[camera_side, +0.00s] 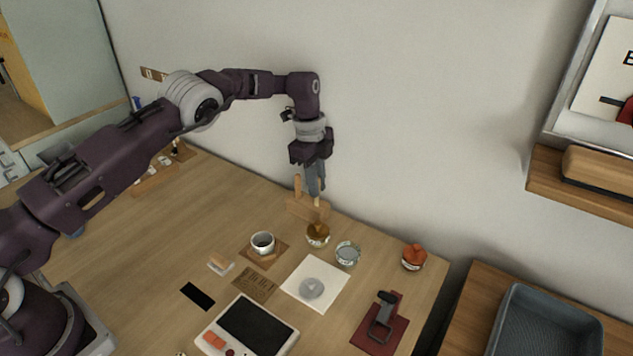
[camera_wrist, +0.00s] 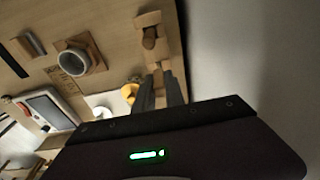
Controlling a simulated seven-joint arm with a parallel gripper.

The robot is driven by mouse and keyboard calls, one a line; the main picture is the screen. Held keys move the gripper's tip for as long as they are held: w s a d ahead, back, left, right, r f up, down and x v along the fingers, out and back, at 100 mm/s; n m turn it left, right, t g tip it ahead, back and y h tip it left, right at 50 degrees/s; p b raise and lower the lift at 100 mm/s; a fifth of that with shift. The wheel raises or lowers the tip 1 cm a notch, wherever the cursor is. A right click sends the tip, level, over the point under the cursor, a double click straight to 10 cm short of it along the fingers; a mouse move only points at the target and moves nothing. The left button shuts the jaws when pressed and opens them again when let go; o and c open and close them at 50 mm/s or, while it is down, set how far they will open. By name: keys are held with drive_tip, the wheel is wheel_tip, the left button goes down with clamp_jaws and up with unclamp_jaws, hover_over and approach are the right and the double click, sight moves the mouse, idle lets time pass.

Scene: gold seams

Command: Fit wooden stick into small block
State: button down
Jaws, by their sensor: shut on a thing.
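A small light-wood block (camera_side: 305,209) stands at the back of the table against the wall. One wooden stick (camera_side: 297,184) stands upright at its left end; a peg also shows on the block in the wrist view (camera_wrist: 149,38). My gripper (camera_side: 316,194) points down over the block's right end, its fingers shut on a second wooden stick (camera_side: 317,202). The held stick also shows between the fingertips in the wrist view (camera_wrist: 157,77). Its lower end is at the block, but I cannot tell whether it is in a hole or just above.
A gold-lidded jar (camera_side: 318,235) stands close in front of the block. A glass bowl (camera_side: 348,254), a white cup (camera_side: 263,243) and an orange-topped jar (camera_side: 414,257) stand nearby. The wall is close behind my gripper. The table to the left is fairly clear.

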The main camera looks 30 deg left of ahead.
drive_tip(key=c, duration=1.3)
unclamp_jaws()
drive_tip(key=shift+a+r, duration=0.15)
drive_tip(key=shift+r, duration=1.1)
drive_tip(key=shift+a+r, duration=0.15)
drive_tip(key=shift+r, duration=1.1)
